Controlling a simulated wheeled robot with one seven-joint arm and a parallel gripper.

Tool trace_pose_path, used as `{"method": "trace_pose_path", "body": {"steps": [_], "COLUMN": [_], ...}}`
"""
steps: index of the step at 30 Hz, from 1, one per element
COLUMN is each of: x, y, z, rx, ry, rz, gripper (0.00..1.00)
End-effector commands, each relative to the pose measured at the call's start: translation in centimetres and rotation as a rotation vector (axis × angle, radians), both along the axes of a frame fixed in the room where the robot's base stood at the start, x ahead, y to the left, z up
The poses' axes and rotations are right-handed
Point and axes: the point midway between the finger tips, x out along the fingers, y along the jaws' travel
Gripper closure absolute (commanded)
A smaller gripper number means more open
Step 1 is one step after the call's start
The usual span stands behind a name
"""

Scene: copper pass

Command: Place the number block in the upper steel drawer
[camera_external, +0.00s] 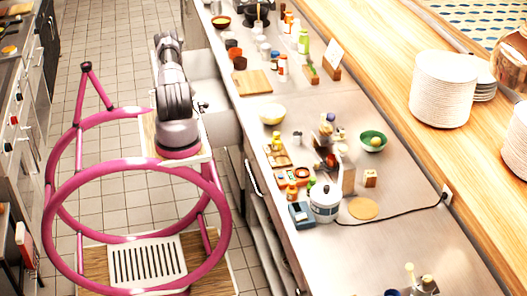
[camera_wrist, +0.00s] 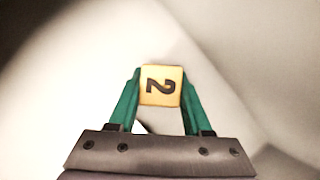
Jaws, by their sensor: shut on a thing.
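The number block (camera_wrist: 161,86) is a yellow-orange cube with a black 2 on the face I see. It is in the wrist view, between the two green fingers of my gripper (camera_wrist: 160,92), which are shut on it. Blurred pale surfaces lie behind it, and I cannot tell how far away they are. In the external view, a pale steel drawer (camera_external: 206,72) stands pulled out from the counter, beside my arm. My arm reaches toward it; my gripper and the held block are too small or hidden to make out there.
The steel counter (camera_external: 300,225) right of the drawer is crowded with bottles, bowls and boards. A white kettle (camera_external: 325,200) and a small wooden cube (camera_external: 370,178) stand on it. Stacked plates (camera_external: 443,90) stand on the wooden ledge. The tiled floor (camera_external: 110,65) at left is open.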

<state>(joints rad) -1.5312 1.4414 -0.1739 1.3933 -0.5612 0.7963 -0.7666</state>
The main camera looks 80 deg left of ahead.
Motion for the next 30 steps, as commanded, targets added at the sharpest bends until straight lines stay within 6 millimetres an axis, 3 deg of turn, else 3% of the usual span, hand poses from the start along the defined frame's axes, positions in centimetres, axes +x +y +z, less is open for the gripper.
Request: {"method": "trace_pose_path", "body": {"steps": [2, 3, 5, 17, 30], "x": [0.0, 0.0, 0.0, -0.1, -3.1], "y": [0.0, 0.0, 0.0, 0.1, 3.2], "z": [-0.2, -0.2, -0.2, 0.3, 7.7], "rx": [0.0, 0.0, 0.0, 0.001, 0.003], "ry": [0.0, 0.0, 0.0, 0.001, 0.002], "rz": [0.0, 0.0, 0.0, 0.0, 0.0], "gripper": [1.0, 0.43, 0.21, 0.21, 0.21]}}
